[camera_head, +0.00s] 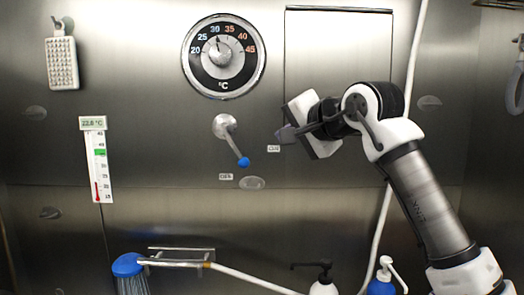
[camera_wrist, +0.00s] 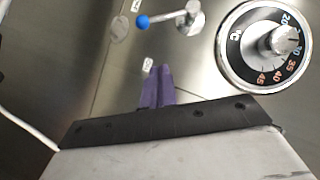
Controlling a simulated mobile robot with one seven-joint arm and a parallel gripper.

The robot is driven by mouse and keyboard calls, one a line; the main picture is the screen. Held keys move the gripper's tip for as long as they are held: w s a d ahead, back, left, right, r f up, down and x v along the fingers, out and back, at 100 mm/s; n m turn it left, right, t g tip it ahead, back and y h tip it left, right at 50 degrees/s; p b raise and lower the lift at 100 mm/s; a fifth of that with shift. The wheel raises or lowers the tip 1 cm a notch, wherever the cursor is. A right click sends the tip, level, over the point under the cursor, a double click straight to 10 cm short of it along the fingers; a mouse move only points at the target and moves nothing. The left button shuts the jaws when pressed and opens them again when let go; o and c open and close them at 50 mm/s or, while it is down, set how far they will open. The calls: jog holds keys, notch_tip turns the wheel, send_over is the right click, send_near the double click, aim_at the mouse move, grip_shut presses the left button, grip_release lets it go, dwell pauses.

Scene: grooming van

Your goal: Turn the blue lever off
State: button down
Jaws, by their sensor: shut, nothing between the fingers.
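The lever (camera_head: 224,125) is a metal hub on the steel wall, with a thin arm slanting down and slightly right to a blue ball tip (camera_head: 244,162). Two small labels sit by it: one below (camera_head: 226,177), one to the right (camera_head: 273,149). Their words are too small to read surely. My gripper (camera_head: 285,134) is right of the lever in the head view, apart from it in the picture, shut and empty. In the wrist view, the purplish closed fingers (camera_wrist: 157,85) point toward the wall, with the blue tip (camera_wrist: 142,22) beyond them.
A round temperature dial (camera_head: 223,56) is above the lever. A thermometer strip (camera_head: 96,160) hangs left.

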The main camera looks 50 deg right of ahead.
aim_at(234, 145)
jog(key=shift+w+a+f+p+x, duration=0.15)
jog(key=shift+a+p+x, duration=0.35)
jog(key=shift+x, duration=1.6)
jog(key=shift+w+a+f+p+x, duration=0.1)
jog(key=shift+a+f+p+x, duration=0.3)
jog(key=shift+x, duration=1.75)
jog(key=shift+w+a+f+p+x, duration=0.1)
jog(key=shift+a+p+x, duration=0.4)
jog(key=shift+x, duration=1.6)
jog(key=shift+d+p, duration=0.2)
jog(key=shift+p, duration=0.15)
